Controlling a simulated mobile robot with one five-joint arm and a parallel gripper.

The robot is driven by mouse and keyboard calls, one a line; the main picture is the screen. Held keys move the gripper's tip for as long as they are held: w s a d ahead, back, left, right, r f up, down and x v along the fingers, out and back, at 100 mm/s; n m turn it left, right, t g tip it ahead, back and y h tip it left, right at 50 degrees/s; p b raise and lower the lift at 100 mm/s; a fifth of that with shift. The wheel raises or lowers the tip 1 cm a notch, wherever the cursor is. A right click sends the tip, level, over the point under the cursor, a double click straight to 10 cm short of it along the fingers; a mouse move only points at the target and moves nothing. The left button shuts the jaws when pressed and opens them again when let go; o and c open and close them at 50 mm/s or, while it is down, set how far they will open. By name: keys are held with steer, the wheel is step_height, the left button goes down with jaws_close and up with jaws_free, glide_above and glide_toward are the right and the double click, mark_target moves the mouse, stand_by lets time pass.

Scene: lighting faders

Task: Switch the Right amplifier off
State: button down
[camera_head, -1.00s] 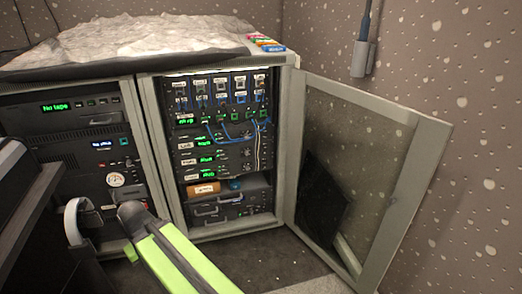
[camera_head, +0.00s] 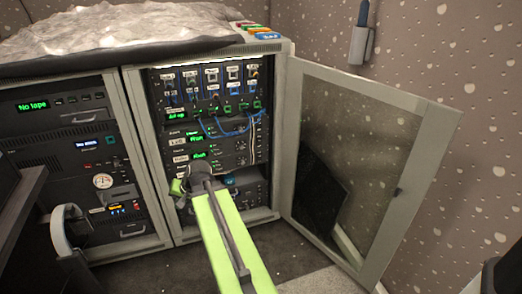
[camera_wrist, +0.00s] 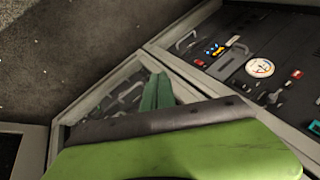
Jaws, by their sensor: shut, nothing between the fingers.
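The right rack bay holds a stack of black amplifier units (camera_head: 230,150) with white labels and green displays. The upper label (camera_head: 178,141) seems to read Left. The label below it (camera_head: 180,158) is too small to read surely, so I cannot tell which unit is the Right amplifier. My arm's dark joint covers the lower units' left part, and their switches cannot be made out. My gripper (camera_wrist: 158,92) shows in the wrist view as green fingers, shut and empty, with the rack front beyond. Contact with a unit cannot be told.
The glass rack door (camera_head: 360,160) stands open on the right. The left bay (camera_head: 60,150) has a tape unit and a round gauge. Blue cables (camera_head: 225,128) hang above the amplifiers. A grey curved handle-like object (camera_head: 66,228) stands at lower left. Carpet (camera_head: 310,262) is clear below the door.

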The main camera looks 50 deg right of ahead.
steer(key=s+d+r+m+t+h, duration=0.1)
steer(key=s+d+r+m+h, duration=0.2)
steer(key=d, duration=0.9)
steer(key=s+d+r+m+t+h+b, duration=0.1)
steer(key=s+d+r+m+t+h, duration=0.1)
steer(key=s+d+m, duration=0.5)
steer(key=s+d+r+m+t+h, duration=0.1)
steer(key=s+d+r+m+h, duration=0.2)
steer(key=d, duration=1.4)
steer(key=s+m, duration=0.1)
steer(key=s, duration=0.1)
steer(key=shift+s+d+r+m+t+h, duration=0.3)
steer(key=shift+s+m+t, duration=0.05)
steer(key=shift+m+t, duration=0.05)
steer(key=shift+f+b, duration=0.1)
steer(key=shift+b, duration=0.2)
